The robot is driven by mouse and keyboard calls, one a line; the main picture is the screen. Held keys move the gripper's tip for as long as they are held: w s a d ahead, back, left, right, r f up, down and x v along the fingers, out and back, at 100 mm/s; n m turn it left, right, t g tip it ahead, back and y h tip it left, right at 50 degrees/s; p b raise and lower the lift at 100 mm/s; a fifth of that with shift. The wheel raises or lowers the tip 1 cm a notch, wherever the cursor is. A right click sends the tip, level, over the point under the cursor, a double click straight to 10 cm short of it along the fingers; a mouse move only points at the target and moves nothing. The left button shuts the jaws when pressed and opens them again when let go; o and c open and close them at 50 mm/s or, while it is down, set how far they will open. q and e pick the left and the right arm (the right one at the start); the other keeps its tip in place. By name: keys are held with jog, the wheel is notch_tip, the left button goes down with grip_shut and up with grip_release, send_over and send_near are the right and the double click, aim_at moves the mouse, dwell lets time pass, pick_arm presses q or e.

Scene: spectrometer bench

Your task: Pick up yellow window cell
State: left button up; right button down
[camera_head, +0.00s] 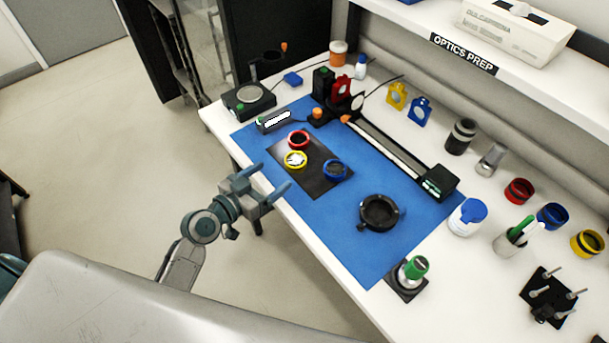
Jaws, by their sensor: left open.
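The yellow window cell (295,159) is a small yellow ring with a pale centre. It lies on a black pad (316,187) on the blue mat (300,216). A red ring cell (298,139) lies just behind it and a blue ring cell (335,169) lies to its right on the same pad. My left gripper (264,181) is open and empty, near the table's front edge, to the left of and nearer than the yellow cell. It is apart from all the cells. My right gripper is not in view.
A black round holder (379,212) stands on the mat to the right. A rail with a red mount (341,88) runs along the back. A green-topped item (415,268) stands at the front right. Blue mat between pad and round holder is clear.

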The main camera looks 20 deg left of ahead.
aim_at(289, 165)
pick_arm(q)
jog(key=shift+s+f, duration=0.1)
jog(key=shift+s, duration=0.05)
jog(key=shift+w+d, duration=0.15)
jog(key=shift+w, duration=0.15)
jog(key=x, duration=0.1)
jog(key=p+x, duration=0.1)
jog(key=x, duration=0.1)
jog(key=p+x, duration=0.1)
jog(key=shift+w+f, duration=0.15)
jog(key=shift+w, duration=0.3)
jog(key=shift+w+d+p, duration=0.25)
jog(key=shift+w+p, duration=0.1)
jog(key=x, duration=0.1)
jog(key=p+x, duration=0.1)
jog(key=x, duration=0.1)
jog(key=p+x, duration=0.1)
jog(key=shift+w+d+f, duration=0.1)
jog(key=shift+w+f, duration=0.05)
jog(key=shift+f, duration=0.2)
jog(key=c, duration=1)
jog(key=shift+c, duration=0.4)
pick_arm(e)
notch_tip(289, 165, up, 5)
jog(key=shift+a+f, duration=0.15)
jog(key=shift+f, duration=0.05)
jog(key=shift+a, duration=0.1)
